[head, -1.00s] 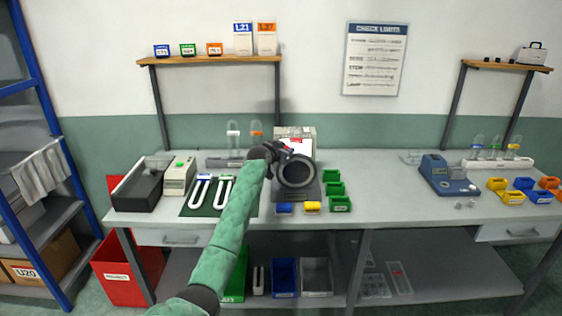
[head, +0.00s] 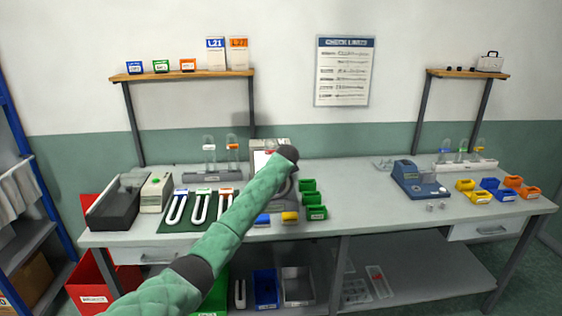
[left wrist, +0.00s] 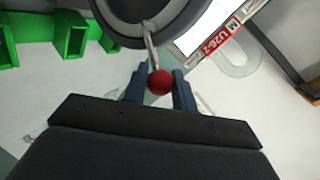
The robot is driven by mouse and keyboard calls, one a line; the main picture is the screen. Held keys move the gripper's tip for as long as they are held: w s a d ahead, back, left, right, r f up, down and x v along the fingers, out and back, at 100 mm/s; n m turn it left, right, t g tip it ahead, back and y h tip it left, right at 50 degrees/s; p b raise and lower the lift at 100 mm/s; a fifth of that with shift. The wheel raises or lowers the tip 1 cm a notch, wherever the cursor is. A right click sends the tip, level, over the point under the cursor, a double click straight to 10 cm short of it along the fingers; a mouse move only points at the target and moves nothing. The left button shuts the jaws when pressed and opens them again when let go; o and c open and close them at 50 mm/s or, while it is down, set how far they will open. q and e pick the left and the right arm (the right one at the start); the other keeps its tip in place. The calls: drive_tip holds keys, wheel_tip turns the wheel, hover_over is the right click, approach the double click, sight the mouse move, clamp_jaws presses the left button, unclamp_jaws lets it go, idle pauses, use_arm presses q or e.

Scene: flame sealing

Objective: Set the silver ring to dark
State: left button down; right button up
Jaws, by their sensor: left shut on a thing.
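The round ring (left wrist: 128,36), dark with a silver-grey rim, shows at the top of the left wrist view. A short metal lever (left wrist: 151,42) ending in a red ball knob (left wrist: 160,84) sticks out from it. My left gripper (left wrist: 161,78) is shut on the red knob, one dark finger on each side. In the head view my left arm crosses in front of the instrument (head: 272,146) and hides most of its ring; the fingers are hidden there too. My right gripper is not in view.
A green mat (head: 172,226) with several U-shaped tubes lies left of the instrument. The bench (head: 355,195) is clear between the green bins and the blue device (head: 418,181).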

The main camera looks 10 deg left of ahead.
use_arm(q)
drive_tip(key=shift+w+d+f, duration=0.15)
drive_tip(key=shift+d, duration=0.3)
drive_tip(key=shift+w+d+f+m+g+y, duration=0.2)
drive_tip(key=shift+d+f+m+g+y, duration=0.1)
drive_tip(key=shift+d+f+m+y, duration=0.55)
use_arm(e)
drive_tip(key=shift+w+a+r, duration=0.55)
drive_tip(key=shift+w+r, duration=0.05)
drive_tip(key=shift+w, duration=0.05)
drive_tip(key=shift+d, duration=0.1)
use_arm(q)
drive_tip(key=c, duration=1.4)
unclamp_jaws()
drive_tip(key=shift+o, duration=1.2)
drive_tip(key=shift+w+d+f, duration=0.1)
drive_tip(key=shift+w, duration=0.05)
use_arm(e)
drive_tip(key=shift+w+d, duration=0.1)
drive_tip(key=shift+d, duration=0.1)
